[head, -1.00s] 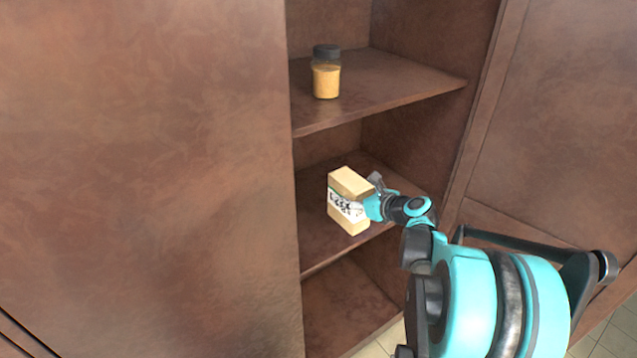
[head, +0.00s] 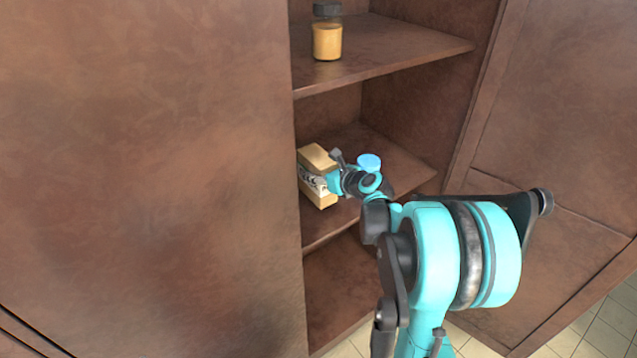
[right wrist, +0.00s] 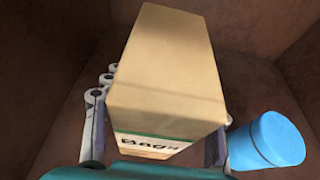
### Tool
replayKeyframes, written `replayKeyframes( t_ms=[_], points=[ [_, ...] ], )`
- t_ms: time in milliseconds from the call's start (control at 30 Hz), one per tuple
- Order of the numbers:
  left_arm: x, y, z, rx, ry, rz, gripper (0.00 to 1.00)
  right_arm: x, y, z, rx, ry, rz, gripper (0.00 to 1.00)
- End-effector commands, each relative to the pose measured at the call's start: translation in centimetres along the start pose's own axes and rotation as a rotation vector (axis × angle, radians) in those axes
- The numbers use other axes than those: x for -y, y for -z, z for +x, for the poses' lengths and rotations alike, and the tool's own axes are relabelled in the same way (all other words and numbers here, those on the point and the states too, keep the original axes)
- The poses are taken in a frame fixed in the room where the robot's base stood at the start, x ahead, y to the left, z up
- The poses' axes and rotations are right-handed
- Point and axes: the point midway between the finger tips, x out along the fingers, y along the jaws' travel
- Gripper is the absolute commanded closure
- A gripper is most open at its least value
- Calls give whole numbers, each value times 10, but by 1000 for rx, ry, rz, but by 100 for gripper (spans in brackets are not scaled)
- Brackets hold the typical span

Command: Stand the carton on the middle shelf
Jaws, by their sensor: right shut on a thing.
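The carton (head: 317,158) is a tan box with a white printed band, inside the cabinet at the left end of the middle shelf (head: 405,168). My right gripper (head: 332,182) is shut on it from the right. In the head view the carton looks roughly upright and close to the left cabinet wall. I cannot tell whether its base touches the shelf. In the right wrist view the carton (right wrist: 165,70) fills the middle, between the fingers. My left gripper is not in view.
A light blue cylinder (right wrist: 270,140) is close beside my right gripper; its round top (head: 369,161) shows behind the wrist in the head view. A jar with orange contents and a dark lid (head: 327,38) stands on the upper shelf. The middle shelf's back right looks bare.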

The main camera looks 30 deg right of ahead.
Motion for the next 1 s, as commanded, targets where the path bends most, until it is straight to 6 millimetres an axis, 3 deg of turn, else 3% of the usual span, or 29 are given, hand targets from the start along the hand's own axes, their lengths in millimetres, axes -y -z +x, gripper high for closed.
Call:
replayKeyframes(
  t_ms=[200,567,600,667,1000],
  points=[
    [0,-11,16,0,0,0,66,1,32,13,0,0,0,83],
    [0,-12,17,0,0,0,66,1,34,14,0,0,0,83],
    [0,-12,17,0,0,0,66,1,35,14,0,0,0,39],
    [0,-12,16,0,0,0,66,0,34,14,0,0,0,23],
    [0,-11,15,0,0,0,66,0,32,13,0,0,0,23]
  ],
)
